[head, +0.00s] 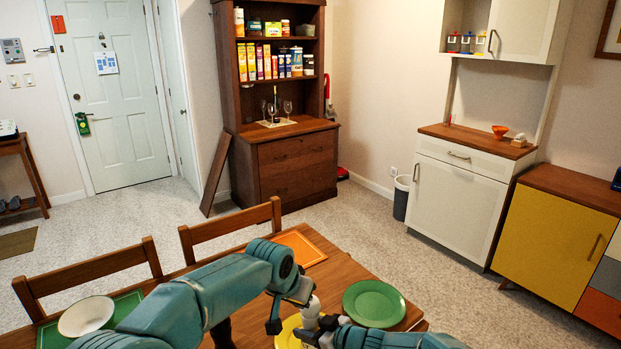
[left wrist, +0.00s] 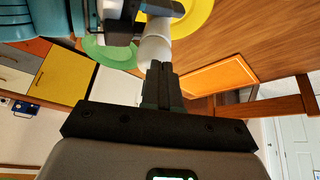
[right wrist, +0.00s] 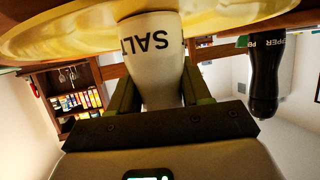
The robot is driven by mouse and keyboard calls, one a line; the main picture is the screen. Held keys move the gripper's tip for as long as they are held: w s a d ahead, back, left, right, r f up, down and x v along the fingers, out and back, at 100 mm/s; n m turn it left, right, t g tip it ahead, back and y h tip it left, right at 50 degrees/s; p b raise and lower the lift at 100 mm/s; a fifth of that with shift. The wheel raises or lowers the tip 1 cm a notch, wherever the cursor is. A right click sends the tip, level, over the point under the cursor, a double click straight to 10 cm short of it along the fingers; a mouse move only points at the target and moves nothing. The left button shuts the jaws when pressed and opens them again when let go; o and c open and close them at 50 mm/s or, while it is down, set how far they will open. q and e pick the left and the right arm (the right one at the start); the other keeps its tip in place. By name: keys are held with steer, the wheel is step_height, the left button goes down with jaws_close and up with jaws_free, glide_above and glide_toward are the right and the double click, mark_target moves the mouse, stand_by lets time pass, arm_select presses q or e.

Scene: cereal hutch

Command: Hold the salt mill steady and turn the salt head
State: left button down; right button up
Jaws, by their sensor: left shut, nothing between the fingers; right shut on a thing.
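The white salt mill (head: 311,310) stands upright by the yellow plate on the table. In the right wrist view its body (right wrist: 155,65), lettered SALT, shows upside down between the fingers of my right gripper (right wrist: 157,92), which is shut on it. My left gripper (left wrist: 160,72) is shut and empty, with its fingertips close to the white salt head (left wrist: 155,47); I cannot tell whether they touch it. In the head view my left wrist partly covers the mill. The mill's foot is hidden there.
The yellow plate (right wrist: 60,35) lies close by the mill. A black pepper mill (right wrist: 264,75) stands apart from it. A green plate (head: 373,304) is right of the salt mill, an orange mat (head: 300,247) behind. A white bowl (head: 86,316) is at far left.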

arm_select(q)
steer(key=shift+r, duration=2.5)
step_height(320, 180, down, 6)
steer(key=d, duration=0.1)
steer(key=shift+d, duration=0.25)
steer(key=shift+w, duration=0.1)
steer(key=shift+w+a+f, duration=0.1)
steer(key=shift+w+a, duration=0.15)
steer(key=shift+a, duration=0.25)
steer(key=shift+s+a, duration=0.1)
step_height(320, 180, up, 6)
steer(key=shift+s, duration=0.2)
